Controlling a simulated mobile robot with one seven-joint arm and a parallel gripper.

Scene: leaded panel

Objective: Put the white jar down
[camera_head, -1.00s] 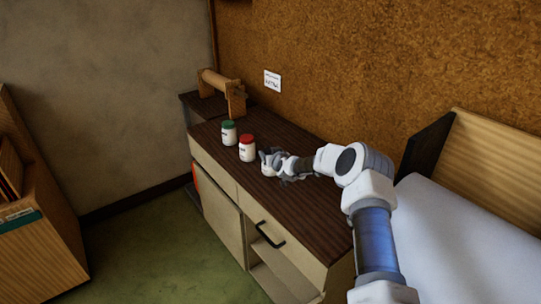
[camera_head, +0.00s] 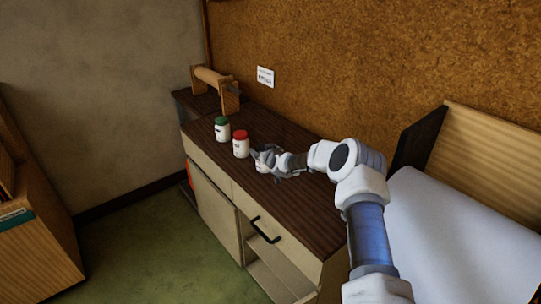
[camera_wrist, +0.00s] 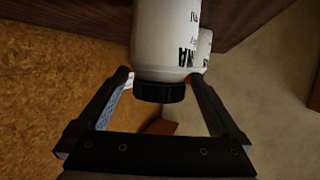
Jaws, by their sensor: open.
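The white jar with a black lid (camera_wrist: 165,40) fills the top middle of the wrist view, which shows the scene upside down. It stands on the dark wooden counter top (camera_head: 300,222). In the head view only a small white part of the jar (camera_head: 262,167) shows beside my gripper (camera_head: 264,157). My gripper's open fingers also show in the wrist view (camera_wrist: 160,88), one on each side of the jar's lid end, with gaps to the jar visible.
A white jar with a red lid (camera_head: 241,147) stands close to the left of my gripper, and a green-lidded jar (camera_head: 222,131) beyond it. A wooden roller stand (camera_head: 213,83) is at the far end. The counter's near right part is clear.

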